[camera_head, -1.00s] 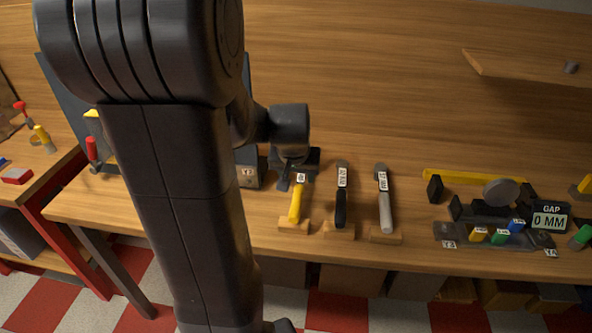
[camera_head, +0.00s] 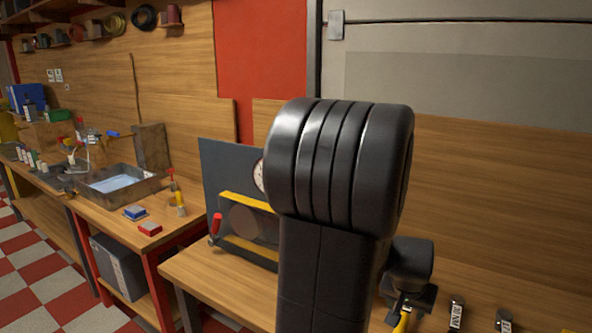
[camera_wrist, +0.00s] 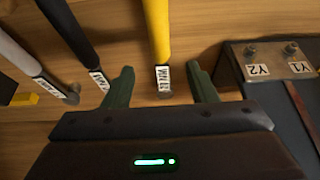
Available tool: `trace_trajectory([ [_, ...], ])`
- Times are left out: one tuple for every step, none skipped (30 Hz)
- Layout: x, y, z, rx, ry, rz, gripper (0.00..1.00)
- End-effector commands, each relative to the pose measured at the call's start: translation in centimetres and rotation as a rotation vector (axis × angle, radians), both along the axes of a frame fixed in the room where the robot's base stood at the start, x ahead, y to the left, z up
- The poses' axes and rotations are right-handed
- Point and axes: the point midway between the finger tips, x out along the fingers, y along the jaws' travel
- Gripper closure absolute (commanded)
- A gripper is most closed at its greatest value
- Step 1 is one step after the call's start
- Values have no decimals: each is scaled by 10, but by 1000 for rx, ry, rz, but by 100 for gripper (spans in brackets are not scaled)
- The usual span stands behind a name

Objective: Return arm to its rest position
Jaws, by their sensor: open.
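My gripper (camera_wrist: 160,85) is open in the wrist view, its two dark green fingers spread apart with nothing held. The tagged end of a yellow-handled tool (camera_wrist: 157,30) shows between the fingertips in the picture; its height relative to them is unclear. In the head view my arm rises through the middle and bends over the bench. My wrist is at the lower right, above the yellow tool (camera_head: 402,322), and the fingers are hard to make out there.
A black-handled tool (camera_wrist: 70,30) and a grey one (camera_wrist: 18,50) lie left of the yellow tool in the wrist view. A dark block with Y1 and Y2 tags (camera_wrist: 270,90) is at right. A dark upright panel (camera_head: 222,165) stands left of my arm. A grey tray (camera_head: 115,185) is farther left.

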Motion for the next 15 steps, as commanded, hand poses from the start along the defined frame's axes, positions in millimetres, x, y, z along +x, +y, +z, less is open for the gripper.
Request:
trace_trajectory([
  [2, -1, -9, 2, 5, 0, 48],
  [4, -2, -13, 2, 5, 0, 48],
  [6, -4, -18, 2, 5, 0, 48],
  [7, -4, -22, 1, 4, 0, 48],
  [8, -5, -26, 3, 4, 0, 48],
  [10, -6, -31, 3, 4, 0, 48],
  [12, -7, -36, 2, 3, 0, 48],
  [13, -8, -40, 2, 3, -1, 48],
  [15, -9, -45, 2, 3, -1, 48],
  [17, -10, -49, 2, 3, -1, 48],
  [18, -11, -52, 2, 3, -1, 48],
  [20, -12, -58, 3, 3, -2, 48],
  [22, -13, -61, 2, 2, -2, 48],
  [23, -14, -65, 3, 3, -2, 48],
  [25, -15, -70, 2, 2, -1, 48],
])
